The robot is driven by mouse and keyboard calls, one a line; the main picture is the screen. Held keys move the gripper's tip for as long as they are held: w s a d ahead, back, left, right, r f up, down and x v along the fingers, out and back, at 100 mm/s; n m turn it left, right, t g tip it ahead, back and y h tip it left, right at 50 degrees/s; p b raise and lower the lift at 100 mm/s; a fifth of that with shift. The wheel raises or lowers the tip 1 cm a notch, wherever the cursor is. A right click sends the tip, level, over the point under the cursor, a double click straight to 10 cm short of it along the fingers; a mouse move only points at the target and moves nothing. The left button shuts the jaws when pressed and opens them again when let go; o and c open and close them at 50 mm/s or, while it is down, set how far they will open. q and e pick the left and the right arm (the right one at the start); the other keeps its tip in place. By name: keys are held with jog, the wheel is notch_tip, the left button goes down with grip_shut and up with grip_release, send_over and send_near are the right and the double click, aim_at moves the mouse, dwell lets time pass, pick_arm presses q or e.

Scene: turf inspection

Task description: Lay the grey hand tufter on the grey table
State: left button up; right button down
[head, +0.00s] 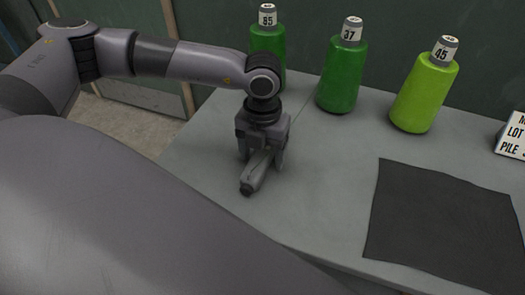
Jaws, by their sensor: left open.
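The grey hand tufter (256,173) is at the left part of the grey table (322,190), pointing toward the table's front edge. Its near end shows below my left gripper; its far part is hidden by the gripper. My left gripper (263,158) points down over the tufter, with its fingers open on either side of it. The tufter appears to lie on the table top, though its underside is hard to see. My right gripper is out of the picture.
Two dark green bottles (342,75) and (268,50) and a lime green bottle (424,92), all with numbered caps, stand along the back. A dark cloth (442,222) lies at the right near a white sign (512,137). The middle of the table is clear.

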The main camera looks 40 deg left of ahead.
aim_at(263, 152)
pick_arm(q)
notch_tip(263, 152, up, 12)
jog(key=shift+r, duration=0.15)
dwell(0.3)
dwell(0.5)
